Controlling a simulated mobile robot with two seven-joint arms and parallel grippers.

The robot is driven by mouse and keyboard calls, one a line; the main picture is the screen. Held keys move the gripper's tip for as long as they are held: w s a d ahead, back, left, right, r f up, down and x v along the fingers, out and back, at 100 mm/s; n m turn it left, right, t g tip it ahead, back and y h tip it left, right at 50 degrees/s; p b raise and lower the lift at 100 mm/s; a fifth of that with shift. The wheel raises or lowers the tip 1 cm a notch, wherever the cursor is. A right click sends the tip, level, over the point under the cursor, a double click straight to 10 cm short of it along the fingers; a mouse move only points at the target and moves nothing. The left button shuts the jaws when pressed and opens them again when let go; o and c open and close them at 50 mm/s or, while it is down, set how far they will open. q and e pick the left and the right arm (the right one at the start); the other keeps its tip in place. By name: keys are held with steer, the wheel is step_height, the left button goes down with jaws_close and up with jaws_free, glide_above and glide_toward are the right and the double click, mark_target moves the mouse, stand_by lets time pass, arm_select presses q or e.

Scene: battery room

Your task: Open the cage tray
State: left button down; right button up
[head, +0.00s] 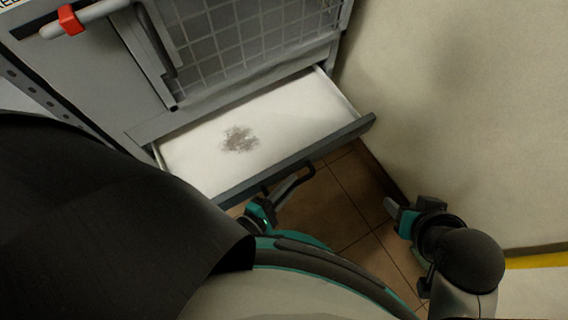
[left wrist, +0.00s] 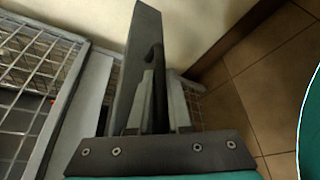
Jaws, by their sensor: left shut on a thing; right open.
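The cage tray (head: 300,107) is slid out below the wire-mesh cage (head: 235,40). Its white floor shows, with a grey-brown patch of debris (head: 240,139) on it. The tray has a dark front panel (head: 335,142), which also shows in the left wrist view (left wrist: 139,50). A dark bar handle (head: 297,182) stands out from the front panel. My left gripper (head: 268,203) is shut on this handle; in the left wrist view its fingers close around the handle (left wrist: 155,62). My right gripper (head: 392,210) is open and empty, to the right of the tray front and apart from it.
A pale wall (head: 470,110) rises close to the tray's right side. Brown floor tiles (head: 345,205) lie in front of the tray. A grey bar with a red clip (head: 70,19) crosses the cabinet at upper left. A yellow floor stripe (head: 535,262) is at far right.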

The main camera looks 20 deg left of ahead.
arm_select(q)
steer(key=shift+s+d, duration=1)
steer(key=shift+d, duration=0.1)
steer(key=c, duration=1.1)
jaws_free()
steer(key=shift+w, duration=0.1)
